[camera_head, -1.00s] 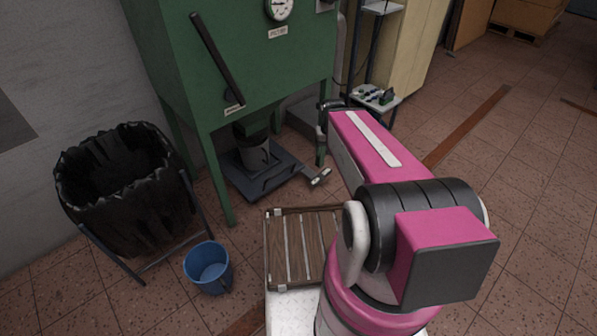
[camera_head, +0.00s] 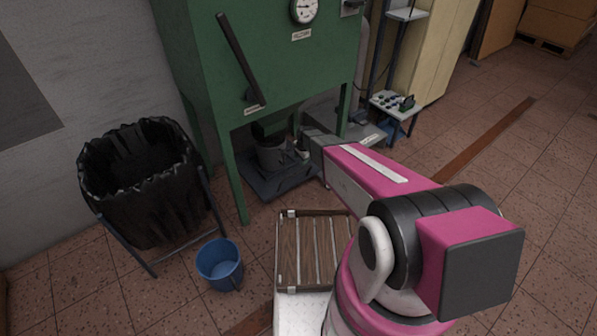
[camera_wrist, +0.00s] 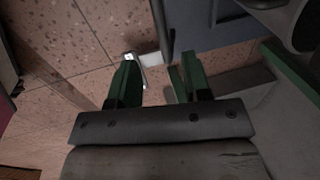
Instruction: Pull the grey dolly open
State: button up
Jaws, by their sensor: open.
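The grey dolly (camera_head: 283,188) is a low dark slab on the floor under the green cabinet, with a grey bucket (camera_head: 272,154) standing on it. My arm hides its right front side and its handle in the head view. In the wrist view, what looks like part of the dolly (camera_wrist: 203,22) is at the top, with a pale grip piece (camera_wrist: 149,59) beside it. My gripper (camera_wrist: 153,66) has its two green fingers apart, with the pale piece just beyond and between their tips. I cannot tell whether they touch it.
The green cabinet (camera_head: 275,60) and its legs stand close around the dolly. A black-lined bin (camera_head: 145,185), a blue bucket (camera_head: 220,265) and a slatted wooden rack (camera_head: 312,250) are to the left and front. A small control stand (camera_head: 393,103) is behind my arm. Floor at right is clear.

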jog(key=f, duration=0.3)
jog(key=w+f, duration=0.1)
jog(key=f, duration=0.3)
jog(key=a+f, duration=0.1)
jog(key=f, duration=0.2)
jog(key=shift+w+f, duration=0.15)
jog(key=shift+w, duration=0.2)
grip_shut()
